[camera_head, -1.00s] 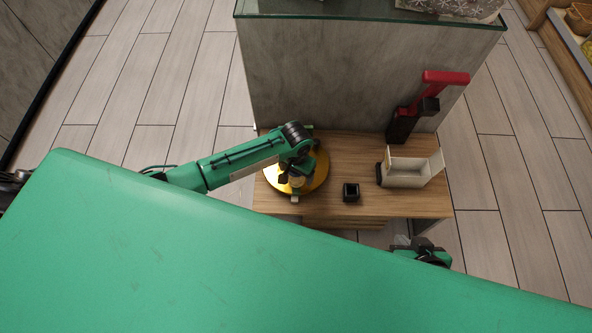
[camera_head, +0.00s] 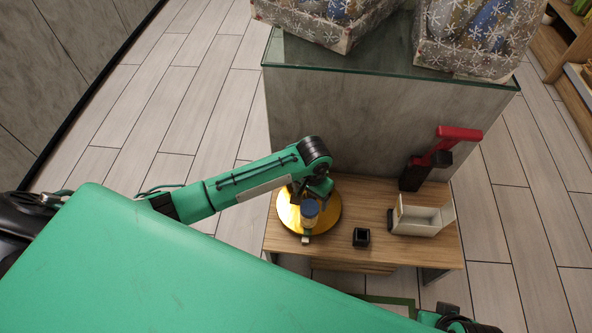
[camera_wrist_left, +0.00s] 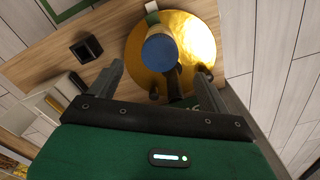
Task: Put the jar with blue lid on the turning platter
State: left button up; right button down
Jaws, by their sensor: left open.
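The jar with blue lid (camera_head: 309,212) stands on the golden turning platter (camera_head: 287,217), towards its front edge. In the left wrist view, the blue lid (camera_wrist_left: 160,50) is seen from above, with the platter (camera_wrist_left: 203,38) around it. My left gripper (camera_head: 316,191) is just behind the jar in the head view. In the left wrist view, its two fingers (camera_wrist_left: 158,72) are apart, with the jar just beyond the tips and nothing held. The jar's lower part is partly hidden. At lower right, only dark parts of my right arm show, with no fingers visible.
The platter is on a wooden table (camera_head: 345,220). A small black square cup (camera_head: 361,237), a pale open box (camera_head: 420,220) and a red-handled black device (camera_head: 437,158) stand to its right. A glass-topped grey counter (camera_head: 350,115) rises behind, bearing wrapped hampers (camera_head: 330,20).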

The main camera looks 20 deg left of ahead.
pick_arm(q)
jog(key=s+d+r+t+h, duration=0.2)
jog(key=s+d+h, duration=0.15)
jog(key=s, duration=0.85)
jog(key=s+a+r+n+t+y, duration=0.1)
jog(key=s+a+r, duration=0.4)
jog(key=s+a, duration=0.5)
jog(key=shift+r+t+y, duration=0.2)
jog(key=shift+t+y, duration=0.3)
jog(key=shift+y, duration=0.35)
